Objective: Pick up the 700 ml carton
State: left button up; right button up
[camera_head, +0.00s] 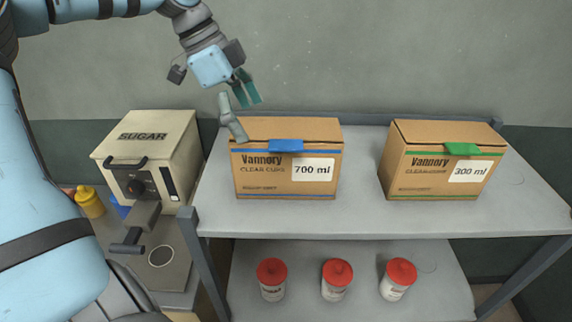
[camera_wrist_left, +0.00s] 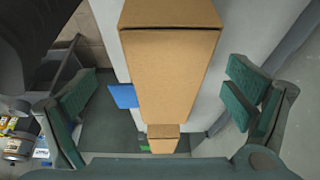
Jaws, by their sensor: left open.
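The 700 ml carton (camera_head: 262,180) is a closed brown cardboard box with a blue tab, on the left part of the grey shelf top. My left gripper (camera_head: 244,115) is open and empty at the carton's back left top corner; one finger overlaps that corner in the head view, and contact cannot be told. In the left wrist view the 700 ml carton (camera_wrist_left: 172,75) lies between the spread fingers of the left gripper (camera_wrist_left: 162,100), with clear gaps on both sides. My right gripper is not in view.
A similar 300 ml carton (camera_head: 430,178) with a green tab stands to the right. The sugar press (camera_head: 150,150) stands left of the shelf (camera_head: 365,218). Several red-lidded jars (camera_head: 336,280) are on the lower shelf. A grey wall is close behind.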

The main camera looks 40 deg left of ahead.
aim_at(266, 141)
pick_arm(q)
jog(key=x, duration=0.3)
jog(key=w+x, duration=0.1)
jog(key=x, duration=0.3)
jog(key=shift+w+a+p, duration=0.15)
jog(key=shift+w+p, duration=0.05)
jog(key=shift+p, duration=0.2)
jog(key=shift+s, duration=0.4)
jog(key=shift+c, duration=1.2)
jog(key=shift+s+r, duration=0.1)
jog(key=c, duration=1.1)
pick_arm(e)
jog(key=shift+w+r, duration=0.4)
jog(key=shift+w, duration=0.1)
